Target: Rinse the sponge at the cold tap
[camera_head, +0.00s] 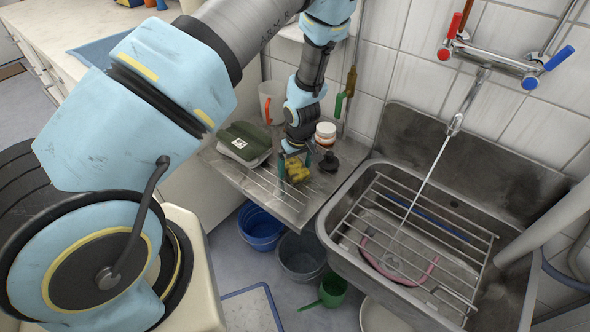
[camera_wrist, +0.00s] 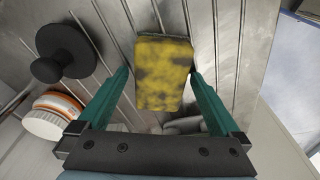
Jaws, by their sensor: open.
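The sponge, yellow with dark stains, lies on the ribbed metal drainboard (camera_head: 243,178); it shows in the head view (camera_head: 297,173) and wrist view (camera_wrist: 164,75). My gripper (camera_head: 295,160) is open above it. In the wrist view its green fingers (camera_wrist: 158,74) stand on either side of the sponge's near part, apart from it as far as I can tell. The wall tap (camera_head: 485,62) has a red lever (camera_head: 454,26) at left and a blue lever (camera_head: 558,58) at right. A thin pale stream (camera_head: 428,178) runs from its spout into the sink (camera_head: 345,262).
A wire rack (camera_head: 470,228) spans the sink, with a pink-rimmed thing (camera_head: 368,262) below. A black plunger-like object (camera_head: 328,162), an orange-banded jar (camera_head: 325,134) and a green-lidded box (camera_head: 244,143) crowd the drainboard. Buckets (camera_head: 260,228) stand underneath. A white pipe (camera_head: 545,225) crosses at right.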

